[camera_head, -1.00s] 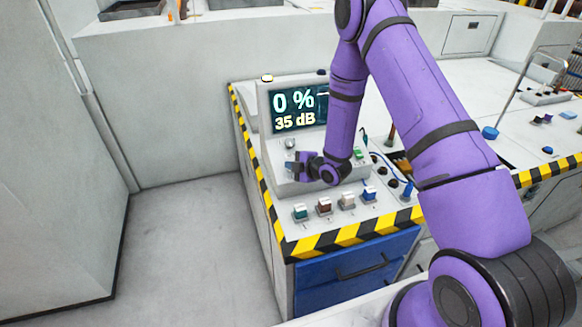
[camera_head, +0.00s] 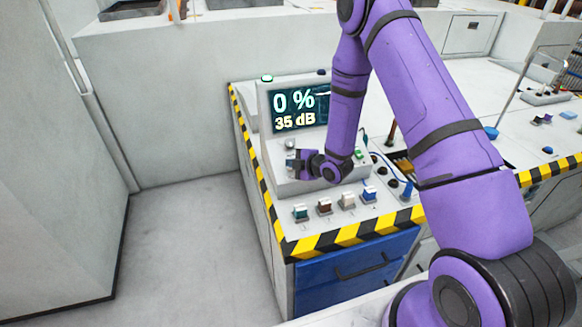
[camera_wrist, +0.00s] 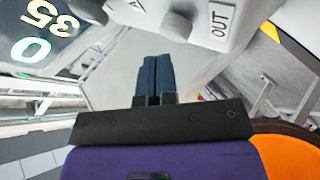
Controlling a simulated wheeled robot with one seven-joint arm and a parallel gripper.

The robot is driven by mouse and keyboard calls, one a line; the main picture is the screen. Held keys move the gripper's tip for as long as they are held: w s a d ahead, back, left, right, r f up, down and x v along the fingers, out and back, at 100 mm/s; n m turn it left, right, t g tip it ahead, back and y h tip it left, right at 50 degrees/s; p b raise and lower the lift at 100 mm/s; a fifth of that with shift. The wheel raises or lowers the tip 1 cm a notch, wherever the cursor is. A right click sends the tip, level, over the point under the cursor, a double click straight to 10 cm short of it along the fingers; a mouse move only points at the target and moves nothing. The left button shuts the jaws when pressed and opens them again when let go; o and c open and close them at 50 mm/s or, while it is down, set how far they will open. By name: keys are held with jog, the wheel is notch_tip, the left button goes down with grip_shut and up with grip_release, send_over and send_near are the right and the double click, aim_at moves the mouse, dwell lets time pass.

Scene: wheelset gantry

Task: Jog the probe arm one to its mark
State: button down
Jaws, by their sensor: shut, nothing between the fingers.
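The control console's display (camera_head: 294,108) reads "0 %" and "35 dB". A lamp (camera_head: 267,78) on top of the console glows green. My gripper (camera_head: 292,164) is at the console's sloped front panel, just below a grey knob (camera_head: 290,144). In the wrist view my gripper's two dark fingers (camera_wrist: 157,72) are shut together and empty. My arm hides part of the panel and display. I cannot make out the probe arm one or its mark.
Several coloured switches (camera_head: 324,207) line the console's front ledge, above black-and-yellow edging (camera_head: 345,236) and a blue drawer (camera_head: 350,270). Cables and a blue-handled item (camera_head: 407,190) lie right of the panel. The floor (camera_head: 190,240) left of the console is clear.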

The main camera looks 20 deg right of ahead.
jog(key=shift+r, duration=0.2)
jog(key=shift+s+r, duration=0.35)
jog(key=shift+r, duration=0.4)
jog(key=shift+s+r, duration=0.4)
jog(key=shift+r, duration=0.3)
jog(key=shift+s+r, duration=0.35)
jog(key=shift+r, duration=0.4)
jog(key=s+d+r+m+g+h, duration=0.1)
jog(key=s+d+r+m+h, duration=0.15)
jog(key=r, duration=0.55)
jog(key=s+d+r+m+h, duration=0.2)
jog(key=r+m, duration=0.1)
jog(key=r, duration=0.5)
jog(key=s+d+r+m+g+h, duration=0.1)
jog(key=s+d+r+m+h, duration=0.15)
jog(key=r, duration=0.45)
jog(key=s+r+m+g, duration=0.1)
jog(key=s+r+m, duration=0.2)
jog(key=s, duration=0.6)
jog(key=s+r+m+g, duration=0.1)
jog(key=s+r+m, duration=0.3)
jog(key=s, duration=0.6)
jog(key=s+r+m+g, duration=0.2)
jog(key=s+r, duration=0.4)
jog(key=s, duration=0.4)
jog(key=shift+m, duration=0.9)
